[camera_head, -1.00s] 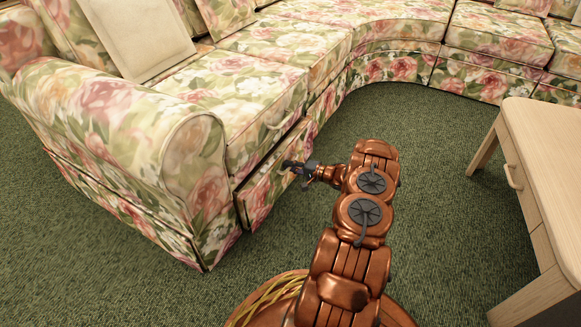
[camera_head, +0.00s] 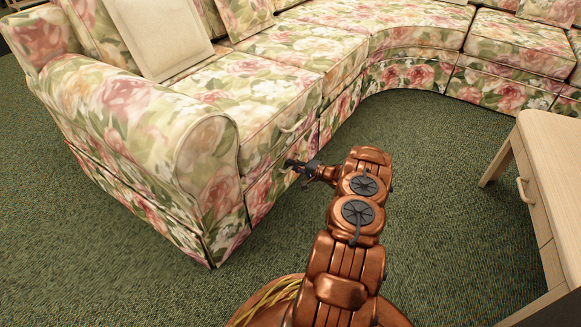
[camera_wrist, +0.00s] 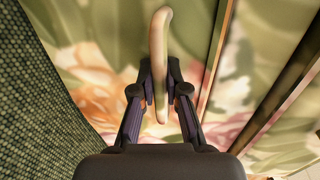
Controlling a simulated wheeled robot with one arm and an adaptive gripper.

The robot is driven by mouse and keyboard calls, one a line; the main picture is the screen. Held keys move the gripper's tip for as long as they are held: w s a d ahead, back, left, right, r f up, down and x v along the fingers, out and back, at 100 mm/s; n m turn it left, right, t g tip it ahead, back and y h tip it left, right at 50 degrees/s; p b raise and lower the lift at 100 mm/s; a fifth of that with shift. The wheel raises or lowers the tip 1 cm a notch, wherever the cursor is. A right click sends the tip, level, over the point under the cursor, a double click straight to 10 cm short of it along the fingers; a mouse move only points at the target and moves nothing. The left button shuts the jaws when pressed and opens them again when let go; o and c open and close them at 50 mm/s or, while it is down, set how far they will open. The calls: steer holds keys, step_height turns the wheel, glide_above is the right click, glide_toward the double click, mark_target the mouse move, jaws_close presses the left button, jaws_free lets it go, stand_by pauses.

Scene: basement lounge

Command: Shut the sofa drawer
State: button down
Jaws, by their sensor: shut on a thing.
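The sofa drawer (camera_head: 261,194) is the floral lower front panel under the left seat of the sofa. It looks nearly flush with the sofa front in the head view; any small gap is hard to tell. My gripper (camera_head: 291,165) is at its front, near the right part of the panel. In the wrist view, my gripper (camera_wrist: 160,90) is shut on the pale curved handle (camera_wrist: 159,38), with a finger on each side. The handle's middle is partly between the fingers. In the head view the fingers hide this handle.
The floral sofa (camera_head: 150,125) curves along the back. A light wooden table with a drawer (camera_head: 545,150) stands at the right. Green carpet (camera_head: 440,190) between them is clear.

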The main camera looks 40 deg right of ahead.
steer(key=shift+w, duration=0.15)
steer(key=c, duration=1.2)
jaws_free()
steer(key=v, duration=1.2)
steer(key=shift+f, duration=0.1)
